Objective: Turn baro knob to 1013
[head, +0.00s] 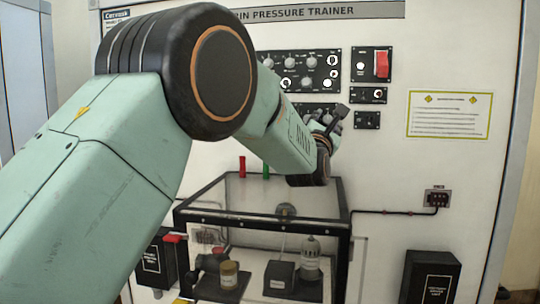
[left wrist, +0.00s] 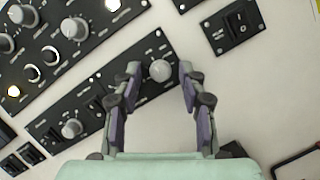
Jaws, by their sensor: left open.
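My left gripper (head: 334,120) is up at the lower black control panel (head: 302,106) on the trainer's white front, and the arm hides part of that panel. In the left wrist view the open left gripper (left wrist: 159,72) has one finger on each side of a round grey knob (left wrist: 160,70). There are gaps between the knob and both fingertips, and I cannot tell how deep the fingers reach. The label and scale by this knob are too small to read, so I cannot confirm it is the baro knob or its setting. My right gripper is not in view.
Another grey knob (left wrist: 71,128) is on the same panel. A larger panel (left wrist: 62,40) with several knobs is at the upper left. A switch plate (left wrist: 234,24) is to the right. Below the arm stands a clear black-framed chamber (head: 270,190).

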